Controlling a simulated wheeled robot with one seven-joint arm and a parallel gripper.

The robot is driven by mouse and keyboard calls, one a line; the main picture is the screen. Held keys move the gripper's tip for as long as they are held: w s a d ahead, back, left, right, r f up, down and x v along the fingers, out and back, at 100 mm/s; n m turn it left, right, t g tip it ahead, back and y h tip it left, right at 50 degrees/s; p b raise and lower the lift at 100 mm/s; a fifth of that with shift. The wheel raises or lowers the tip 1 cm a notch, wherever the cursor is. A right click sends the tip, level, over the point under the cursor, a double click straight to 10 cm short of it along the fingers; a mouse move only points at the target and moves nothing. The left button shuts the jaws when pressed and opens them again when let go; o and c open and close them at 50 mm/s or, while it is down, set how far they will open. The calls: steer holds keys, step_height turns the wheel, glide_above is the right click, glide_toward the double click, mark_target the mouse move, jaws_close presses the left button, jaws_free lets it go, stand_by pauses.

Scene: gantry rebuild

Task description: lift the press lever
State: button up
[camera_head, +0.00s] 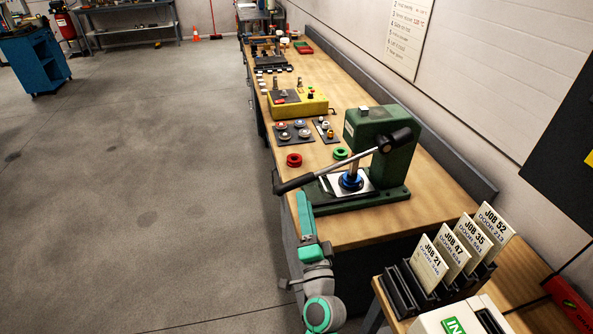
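The green press (376,146) stands on the near part of the wooden bench. Its lever (338,164) is a grey bar that runs from a dark pivot at the upper right down to a black handle (294,183) at the left. The handle end is low, at about the bench's left edge. A blue round part (351,181) sits under the press ram on a metal plate. My teal and grey arm (307,222) rises from the bottom, its top end just below the handle in the picture. I cannot make out my gripper's fingers, nor any contact with the lever.
Red (294,160) and green (341,153) rings lie beyond the press, near a yellow box (298,102) and dark trays of small parts. A rack (406,288) of job cards stands at the near right. The floor (140,190) at left is clear.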

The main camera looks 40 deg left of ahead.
steer(key=x, duration=1.1)
steer(key=shift+a+r, duration=0.25)
steer(key=shift+r, duration=0.2)
steer(key=shift+s, duration=0.15)
jaws_close()
